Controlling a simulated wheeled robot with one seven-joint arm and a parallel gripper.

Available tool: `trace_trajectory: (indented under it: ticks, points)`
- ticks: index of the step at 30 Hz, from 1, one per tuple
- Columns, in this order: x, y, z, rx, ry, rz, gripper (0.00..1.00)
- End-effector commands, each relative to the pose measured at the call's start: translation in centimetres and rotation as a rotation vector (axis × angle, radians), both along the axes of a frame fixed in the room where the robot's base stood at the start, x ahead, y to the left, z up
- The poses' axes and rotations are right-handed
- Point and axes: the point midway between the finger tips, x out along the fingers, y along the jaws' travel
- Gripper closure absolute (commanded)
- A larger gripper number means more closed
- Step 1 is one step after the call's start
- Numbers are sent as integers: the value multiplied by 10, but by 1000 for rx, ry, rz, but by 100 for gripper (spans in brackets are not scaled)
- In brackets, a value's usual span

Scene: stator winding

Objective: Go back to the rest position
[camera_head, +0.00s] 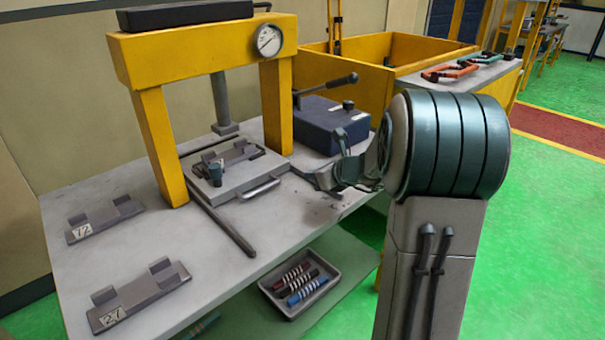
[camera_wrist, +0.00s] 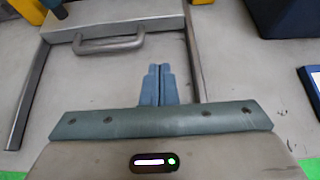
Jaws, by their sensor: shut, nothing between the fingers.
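My gripper shows in the wrist view (camera_wrist: 155,80) with its two blue-grey fingers together and nothing between them. It is over the grey table top (camera_head: 120,270), in front of the press tray (camera_head: 243,180) and its metal handle (camera_head: 260,189). In the head view the gripper's fingertips (camera_head: 318,184) are small and partly blended with the table behind, right of the tray. The tray sits under the yellow press, bearing a dark grey fixture and a small blue-grey cylinder (camera_head: 215,173).
The yellow press (camera_head: 150,125) with a gauge stands at the back. A dark blue box with a lever (camera_head: 330,128) is close behind my gripper. Fixtures marked 72 (camera_head: 105,218) and 27 (camera_head: 140,295) lie at left. A bin of striped coils (camera_head: 335,283) sits on the lower shelf.

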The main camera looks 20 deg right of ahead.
Motion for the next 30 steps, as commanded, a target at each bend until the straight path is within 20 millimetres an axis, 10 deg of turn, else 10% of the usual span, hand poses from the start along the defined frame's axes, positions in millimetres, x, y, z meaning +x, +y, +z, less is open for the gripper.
trace_trajectory:
  ticks: [8, 13, 21, 30]
  points:
    - [-12, -1, 9, -16, -1, 19, 100]
    - [-40, 37, 36, -197, -30, 228, 100]
    - [-143, 110, 84, -737, -146, 882, 100]
    - [-257, 121, 119, -1301, -298, 1632, 100]
